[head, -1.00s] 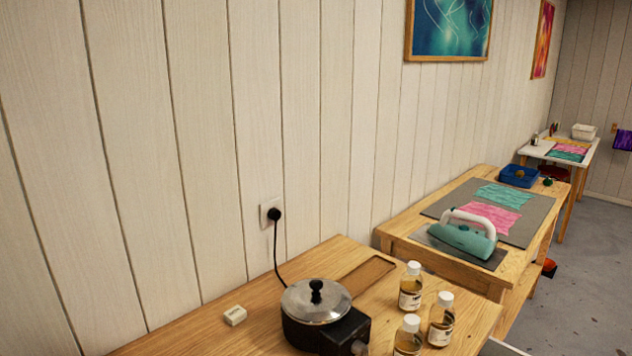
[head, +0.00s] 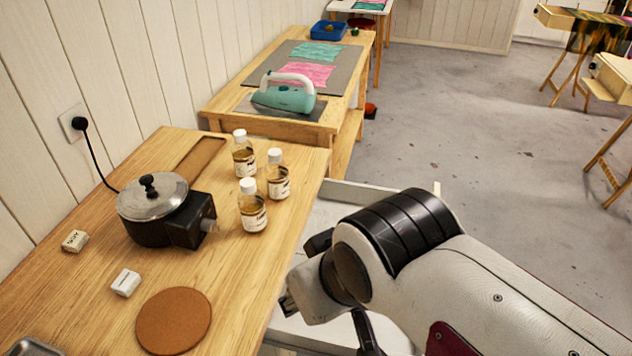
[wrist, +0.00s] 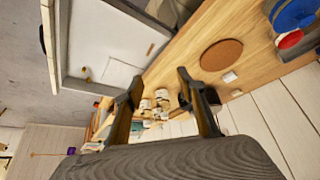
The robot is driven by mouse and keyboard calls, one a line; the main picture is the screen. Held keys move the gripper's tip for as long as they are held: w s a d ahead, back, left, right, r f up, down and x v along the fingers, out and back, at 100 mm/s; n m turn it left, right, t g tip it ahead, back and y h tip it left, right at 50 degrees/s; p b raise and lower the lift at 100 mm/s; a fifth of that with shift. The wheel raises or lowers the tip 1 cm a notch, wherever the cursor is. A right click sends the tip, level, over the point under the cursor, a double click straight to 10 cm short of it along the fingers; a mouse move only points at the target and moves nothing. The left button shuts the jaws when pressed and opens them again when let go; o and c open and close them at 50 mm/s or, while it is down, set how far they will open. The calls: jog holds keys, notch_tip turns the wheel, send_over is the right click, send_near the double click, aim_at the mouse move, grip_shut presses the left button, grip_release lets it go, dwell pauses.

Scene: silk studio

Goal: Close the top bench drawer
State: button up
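The top bench drawer (head: 386,192) stands pulled out from the right side of the wooden bench (head: 250,270). Its pale interior shows in the wrist view (wrist: 105,38), with a small brown stick and a white sheet-like area inside. My arm crosses over the drawer in the head view and hides much of it. My gripper (wrist: 160,78) has its two dark fingers spread apart, with nothing held between them. It is close to the drawer and the bench edge; I cannot tell whether it touches either.
On the bench stand a lidded pot on a black heater (head: 160,210), several amber bottles (head: 252,207), two small white blocks (head: 125,283) and a round cork mat (head: 174,320).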

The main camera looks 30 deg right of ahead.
jog(key=shift+d, duration=0.1)
grip_shut()
jog(key=s+d+f+m+g, duration=0.15)
jog(key=d+f+m, duration=0.3)
jog(key=d, duration=0.45)
jog(key=s+d+f+m+g, duration=0.1)
jog(key=d+f+m+g, duration=0.25)
jog(key=d+m, duration=0.45)
jog(key=s+d+f+m+t+y, duration=0.1)
jog(key=s+d+f+m, duration=0.4)
jog(key=d, duration=0.4)
jog(key=s+d+f+m+t+y, duration=0.1)
jog(key=s+d+f+m+y, duration=0.1)
jog(key=s+d+f+m, duration=0.3)
jog(key=d+f+m, duration=0.2)
jog(key=d+m, duration=0.1)
jog(key=m, duration=0.1)
jog(key=shift+s+d+t, duration=0.25)
jog(key=shift+d+t, duration=0.05)
jog(key=shift+d, duration=0.05)
jog(key=shift+m, duration=0.25)
